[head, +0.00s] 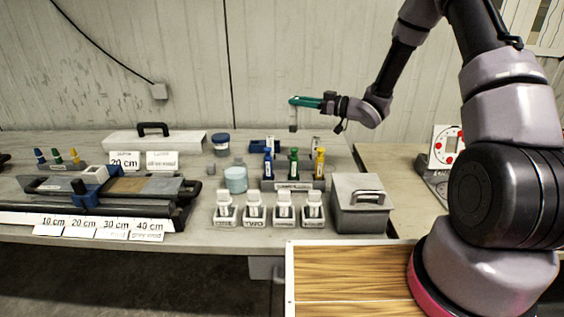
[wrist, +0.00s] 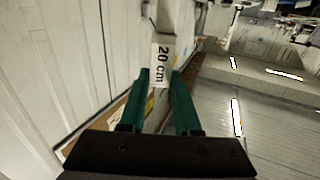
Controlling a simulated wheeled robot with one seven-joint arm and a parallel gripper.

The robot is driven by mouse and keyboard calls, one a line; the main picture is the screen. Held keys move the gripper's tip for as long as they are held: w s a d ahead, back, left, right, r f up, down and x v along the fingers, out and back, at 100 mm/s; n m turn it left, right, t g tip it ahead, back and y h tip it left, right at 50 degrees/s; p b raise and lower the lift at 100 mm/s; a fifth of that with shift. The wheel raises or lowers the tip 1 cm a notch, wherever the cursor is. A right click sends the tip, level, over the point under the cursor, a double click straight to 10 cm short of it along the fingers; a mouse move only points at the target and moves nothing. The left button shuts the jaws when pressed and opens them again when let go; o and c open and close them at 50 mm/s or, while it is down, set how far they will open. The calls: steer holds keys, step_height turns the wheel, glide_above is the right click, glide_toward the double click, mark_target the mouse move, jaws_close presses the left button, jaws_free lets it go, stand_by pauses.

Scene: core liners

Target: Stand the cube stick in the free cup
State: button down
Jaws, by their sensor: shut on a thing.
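My gripper (head: 305,102) is raised above the bench at the back, pointing left. Its green fingers are shut on a small greyish stick (head: 293,122), which hangs below the fingertips, clear of the bench. In the wrist view, a white piece lettered "20 cm" (wrist: 162,60) shows at the fingertips (wrist: 164,78); I cannot tell whether it is part of the held stick. Blue (head: 268,163), green (head: 293,162) and yellow (head: 319,162) upright pieces stand in a grey rack (head: 293,185). I cannot tell which cup is free.
Several small labelled white holders (head: 226,214) stand along the bench front. A grey lidded box (head: 361,205) stands to their right, a teal jar (head: 236,180) behind them. A long dark tray (head: 115,190) and length cards (head: 83,227) fill the left. The air around my gripper is clear.

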mark_target(297, 129)
steer(key=f, duration=0.5)
steer(key=shift+a+f, duration=0.25)
steer(key=shift+f, duration=2.2)
steer(key=c, duration=0.6)
jaws_free()
steer(key=shift+d, duration=0.1)
